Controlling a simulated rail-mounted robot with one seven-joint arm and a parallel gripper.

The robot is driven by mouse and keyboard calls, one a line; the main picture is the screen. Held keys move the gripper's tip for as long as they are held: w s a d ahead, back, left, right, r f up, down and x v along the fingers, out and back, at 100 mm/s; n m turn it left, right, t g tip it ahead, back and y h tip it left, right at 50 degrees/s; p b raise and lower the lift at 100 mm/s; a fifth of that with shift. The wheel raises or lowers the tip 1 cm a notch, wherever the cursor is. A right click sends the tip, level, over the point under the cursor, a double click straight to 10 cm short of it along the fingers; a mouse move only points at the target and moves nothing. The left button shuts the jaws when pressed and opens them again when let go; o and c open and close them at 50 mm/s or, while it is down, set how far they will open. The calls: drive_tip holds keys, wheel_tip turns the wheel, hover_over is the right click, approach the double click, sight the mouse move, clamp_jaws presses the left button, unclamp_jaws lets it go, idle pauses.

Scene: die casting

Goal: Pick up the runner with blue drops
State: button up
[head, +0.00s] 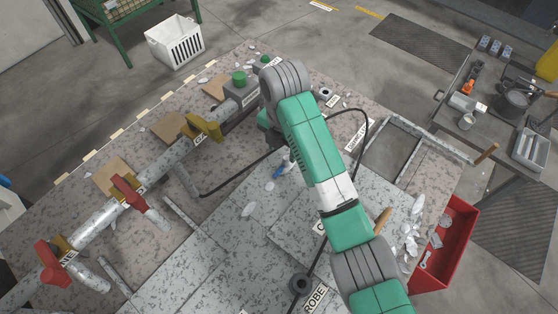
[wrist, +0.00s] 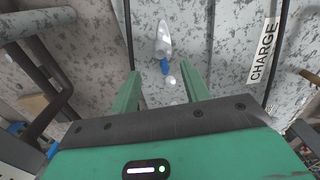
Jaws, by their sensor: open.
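The runner with blue drops (wrist: 163,46) lies on the grey speckled surface in the wrist view, a pale silver piece with a blue part at its near end. A small whitish blob lies just below the blue. In the head view a blue and white bit of the runner (head: 279,172) shows beside my arm, which may hide the rest. My gripper (wrist: 161,84) is open and empty. Its two green fingers point toward the runner, with the blue part between their tips in the picture. I cannot tell the height left.
A dark cable and a CHARGE label (wrist: 264,50) lie right of the runner in the wrist view. In the head view, pipes with red valve handles (head: 128,192) run along the left. Pale scraps (head: 411,240) and a red bin (head: 450,240) are at the right.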

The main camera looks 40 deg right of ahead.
sight(284, 162)
drive_tip(key=f, duration=0.3)
drive_tip(key=f+p, duration=0.1)
drive_tip(key=f, duration=0.2)
drive_tip(key=shift+s+f, duration=0.2)
drive_tip(key=shift+f, duration=0.05)
drive_tip(key=shift+d, duration=0.1)
clamp_jaws()
